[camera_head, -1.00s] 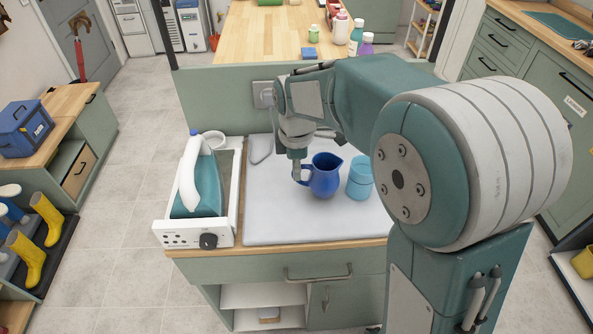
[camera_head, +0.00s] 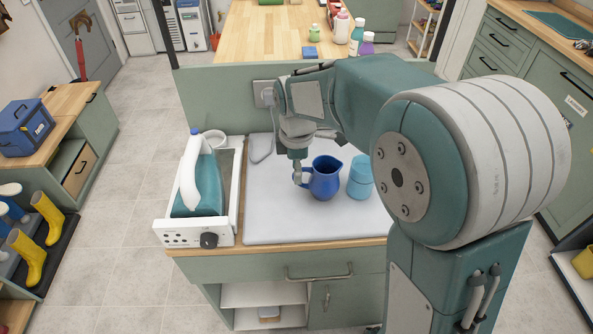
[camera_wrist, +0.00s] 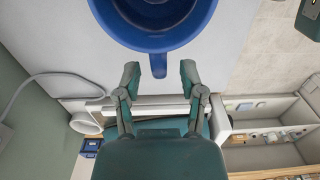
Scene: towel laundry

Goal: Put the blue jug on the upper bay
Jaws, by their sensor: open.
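The blue jug (camera_head: 325,180) stands upright on the pale grey mat on the counter. Its spout points right and its handle points left. My gripper (camera_head: 297,179) is at the handle side of the jug, pointing down. In the wrist view the jug (camera_wrist: 152,42) fills the top middle. Its handle (camera_wrist: 158,66) lies between the two open fingertips of my gripper (camera_wrist: 160,79), with gaps on both sides. Below the counter's drawer is an open shelf unit; its upper bay (camera_head: 262,296) looks empty.
A light blue cup (camera_head: 360,177) stands close to the jug's right. An iron (camera_head: 195,180) rests on a white-framed station (camera_head: 180,238) to the left. A brush-like item (camera_head: 269,315) lies in the lower bay. The mat's front part (camera_head: 300,225) is clear.

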